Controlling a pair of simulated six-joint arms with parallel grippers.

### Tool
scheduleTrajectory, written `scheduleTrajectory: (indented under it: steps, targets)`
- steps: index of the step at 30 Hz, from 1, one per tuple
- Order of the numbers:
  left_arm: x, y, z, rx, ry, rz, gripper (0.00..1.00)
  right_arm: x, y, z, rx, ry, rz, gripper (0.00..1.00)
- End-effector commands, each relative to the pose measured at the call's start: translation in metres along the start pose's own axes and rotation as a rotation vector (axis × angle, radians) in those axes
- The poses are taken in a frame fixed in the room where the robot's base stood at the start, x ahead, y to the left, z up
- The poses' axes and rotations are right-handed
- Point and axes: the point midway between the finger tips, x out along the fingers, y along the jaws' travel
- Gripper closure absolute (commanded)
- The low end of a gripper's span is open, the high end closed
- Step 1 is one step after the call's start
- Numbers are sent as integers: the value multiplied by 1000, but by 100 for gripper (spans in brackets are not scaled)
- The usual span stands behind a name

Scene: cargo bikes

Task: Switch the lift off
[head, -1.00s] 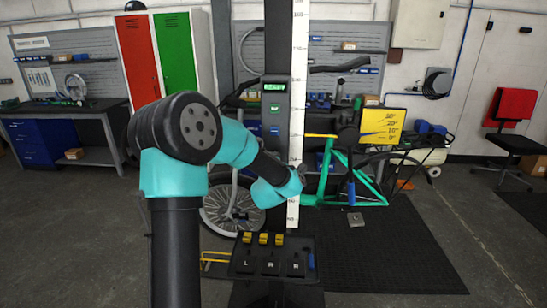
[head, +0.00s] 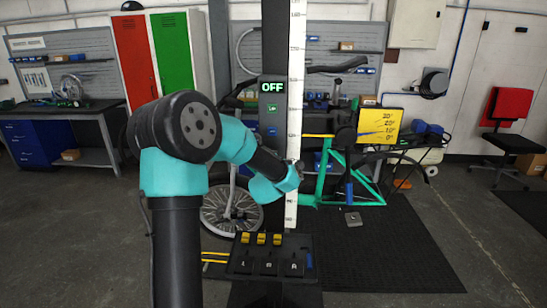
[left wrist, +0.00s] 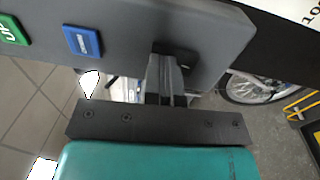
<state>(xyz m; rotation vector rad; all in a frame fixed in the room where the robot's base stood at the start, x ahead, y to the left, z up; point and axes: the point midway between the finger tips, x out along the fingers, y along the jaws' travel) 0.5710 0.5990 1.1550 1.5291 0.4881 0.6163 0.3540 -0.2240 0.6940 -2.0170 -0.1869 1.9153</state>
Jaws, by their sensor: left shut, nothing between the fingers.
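The lift's dark column (head: 275,40) stands in the middle of the head view. Its display (head: 271,87) reads OFF, above a green button (head: 271,108) and a blue button (head: 272,131). In the left wrist view the grey control panel (left wrist: 215,25) shows the green UP button (left wrist: 12,30) and the blue button (left wrist: 83,42). My left gripper (left wrist: 166,75) is shut and empty, its tips at the panel beside a dark recess (left wrist: 180,55). The fingertips hide part of that spot, and I cannot tell whether they touch it. My right gripper is not in view.
A white scale (head: 296,60) runs up the column. A green cargo bike (head: 322,180) and a yellow angle plate (head: 381,126) are behind it. A black tray (head: 243,272) with yellow-topped parts sits low in front. Open floor lies at the right.

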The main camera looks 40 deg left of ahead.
Motion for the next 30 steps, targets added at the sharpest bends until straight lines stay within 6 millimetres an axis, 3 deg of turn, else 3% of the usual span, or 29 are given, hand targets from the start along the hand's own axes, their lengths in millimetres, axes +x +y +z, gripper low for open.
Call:
scheduleTrajectory:
  steps: [8, 24, 30]
  targets:
    - [-22, 5, 7, -1, -10, -1, 100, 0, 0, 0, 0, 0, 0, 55]
    - [-118, 26, 9, -2, -14, 0, 100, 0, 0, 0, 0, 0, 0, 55]
    - [-135, 28, 9, -2, -14, -1, 100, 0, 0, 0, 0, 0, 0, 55]
